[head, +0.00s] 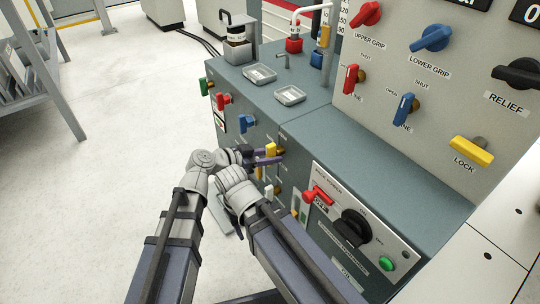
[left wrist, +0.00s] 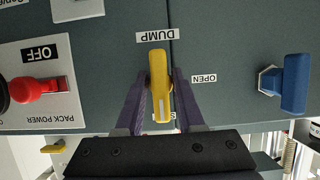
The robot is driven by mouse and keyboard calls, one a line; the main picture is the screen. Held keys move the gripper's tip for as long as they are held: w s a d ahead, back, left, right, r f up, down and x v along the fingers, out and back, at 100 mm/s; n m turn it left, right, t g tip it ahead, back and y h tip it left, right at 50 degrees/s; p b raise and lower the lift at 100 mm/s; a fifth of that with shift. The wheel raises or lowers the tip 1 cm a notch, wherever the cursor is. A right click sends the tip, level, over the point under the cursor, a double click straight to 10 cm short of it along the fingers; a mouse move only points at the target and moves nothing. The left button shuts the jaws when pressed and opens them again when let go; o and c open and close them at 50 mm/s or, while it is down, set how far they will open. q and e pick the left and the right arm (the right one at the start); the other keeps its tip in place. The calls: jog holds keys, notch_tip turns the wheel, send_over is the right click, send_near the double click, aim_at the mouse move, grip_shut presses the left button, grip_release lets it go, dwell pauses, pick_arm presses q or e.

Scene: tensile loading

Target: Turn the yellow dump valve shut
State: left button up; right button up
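The yellow dump valve handle (left wrist: 159,85) is in the middle of the left wrist view, under the DUMP label (left wrist: 155,35). It lies nearly along the picture's vertical, its lower end over a mostly hidden label. The OPEN label (left wrist: 203,78) is to its right. In the head view the handle (head: 271,150) stands upright on the grey cabinet front. My left gripper (head: 266,157) has its purple fingers on both sides of the handle; in the left wrist view the fingertips (left wrist: 161,78) appear closed against it. My right gripper cannot be made out in either view.
A blue handle (left wrist: 294,83) is right of the dump valve in the left wrist view. The red pack power switch (left wrist: 38,84) is at left. A black knob (head: 352,228) and green button (head: 386,263) are on the lower panel. Open floor (head: 130,95) lies left of the cabinet.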

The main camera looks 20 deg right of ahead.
aim_at(267, 156)
pick_arm(q)
jog(key=shift+o, duration=1)
jog(key=p+v, duration=0.2)
jog(key=v, duration=0.4)
jog(key=shift+s+a+r+p, duration=0.1)
jog(key=shift+a+r+p, duration=0.15)
jog(key=shift+p, duration=0.15)
jog(key=shift+s+a+r, duration=0.15)
jog(key=shift+s+a, duration=0.05)
jog(key=shift+a, duration=0.35)
